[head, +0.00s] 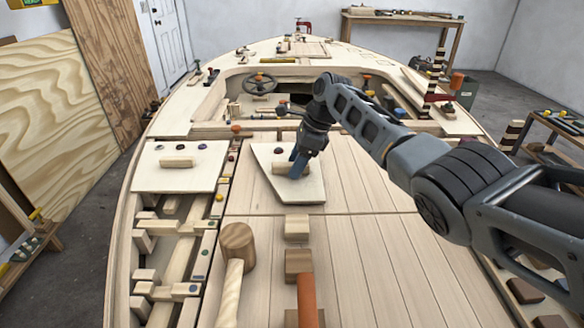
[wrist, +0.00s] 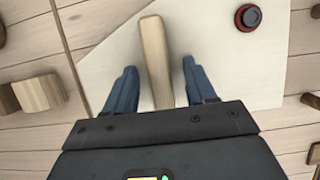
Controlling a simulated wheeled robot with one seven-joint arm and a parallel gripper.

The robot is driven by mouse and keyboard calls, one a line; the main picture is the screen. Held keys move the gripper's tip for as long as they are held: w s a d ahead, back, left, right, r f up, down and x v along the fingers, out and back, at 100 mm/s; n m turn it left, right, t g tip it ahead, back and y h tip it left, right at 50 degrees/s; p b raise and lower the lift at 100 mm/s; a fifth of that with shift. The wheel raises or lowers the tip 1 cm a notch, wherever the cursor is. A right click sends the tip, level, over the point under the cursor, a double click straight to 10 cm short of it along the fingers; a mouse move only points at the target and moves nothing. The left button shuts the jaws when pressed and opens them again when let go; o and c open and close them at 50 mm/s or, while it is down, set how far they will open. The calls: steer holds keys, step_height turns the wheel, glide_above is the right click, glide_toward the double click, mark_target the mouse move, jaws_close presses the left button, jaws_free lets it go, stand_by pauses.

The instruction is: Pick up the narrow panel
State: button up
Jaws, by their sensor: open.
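The narrow panel (head: 310,189) is a pale, tapered plywood piece lying flat on the planked deck, in the middle of the head view. A wooden bar handle (wrist: 153,50) stands on it. The panel also shows in the wrist view (wrist: 225,60), with a red and black knob (wrist: 248,17) on it. My gripper (head: 295,168) is over the panel at the handle. In the wrist view its two blue fingers stand apart, one on each side of the handle, with gaps visible. The fingers partly hide the handle in the head view.
Another pale panel (head: 150,180) with a bar handle (head: 178,162) lies to the left. A mallet (head: 237,245), wooden blocks (head: 297,228) and an orange-brown rod (head: 307,300) lie nearer me. A steering wheel (head: 260,84) stands beyond. Deck planks to the right are mostly clear.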

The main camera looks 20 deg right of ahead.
steer(key=shift+c, duration=0.3)
jaws_close()
steer(key=shift+r, duration=0.1)
steer(key=shift+r, duration=0.15)
